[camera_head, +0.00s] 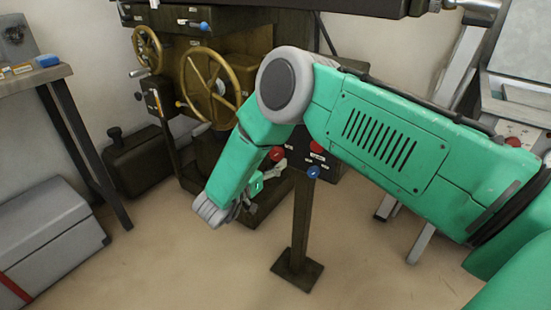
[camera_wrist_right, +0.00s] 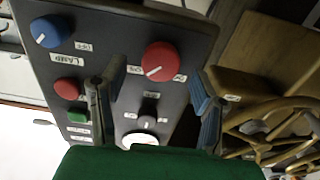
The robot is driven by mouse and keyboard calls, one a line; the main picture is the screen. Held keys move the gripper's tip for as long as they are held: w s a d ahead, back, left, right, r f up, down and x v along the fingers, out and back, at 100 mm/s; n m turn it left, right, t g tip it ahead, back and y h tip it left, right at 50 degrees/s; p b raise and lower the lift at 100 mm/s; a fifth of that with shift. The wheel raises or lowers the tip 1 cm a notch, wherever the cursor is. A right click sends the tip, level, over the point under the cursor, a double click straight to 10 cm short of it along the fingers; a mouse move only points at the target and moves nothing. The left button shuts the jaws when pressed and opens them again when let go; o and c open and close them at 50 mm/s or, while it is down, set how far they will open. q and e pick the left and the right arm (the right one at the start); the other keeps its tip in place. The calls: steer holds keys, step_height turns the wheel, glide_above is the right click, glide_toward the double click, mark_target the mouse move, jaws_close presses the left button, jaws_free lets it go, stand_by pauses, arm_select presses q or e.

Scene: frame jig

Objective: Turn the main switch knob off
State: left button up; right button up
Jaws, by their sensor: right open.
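In the right wrist view a large red knob (camera_wrist_right: 158,62) with a white pointer mark sits on a dark control panel (camera_wrist_right: 120,30). Its label is partly hidden and unreadable, so I cannot confirm it as the main switch knob. My right gripper (camera_wrist_right: 155,102) is open, one finger on each side of the view, with the red knob ahead beyond the fingertips. I see no contact with it. In the head view the right gripper (camera_head: 262,184) is small and partly hidden, just below a red knob (camera_head: 277,154). My left gripper is out of view.
The panel also has a blue LAMP knob (camera_wrist_right: 47,31), a small red button (camera_wrist_right: 66,87), a green button (camera_wrist_right: 77,117) and a small dark knob (camera_wrist_right: 149,110). Brass handwheels (camera_head: 210,86) are behind the panel post (camera_head: 302,220). A grey case (camera_head: 45,240) is at left.

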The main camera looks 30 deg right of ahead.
mark_target(275, 155)
steer(key=shift+x, duration=1.1)
steer(key=shift+w+d+r, duration=0.15)
steer(key=shift+w+d, duration=0.05)
steer(key=shift+w, duration=0.05)
steer(key=shift+d, duration=0.2)
steer(key=c, duration=1.1)
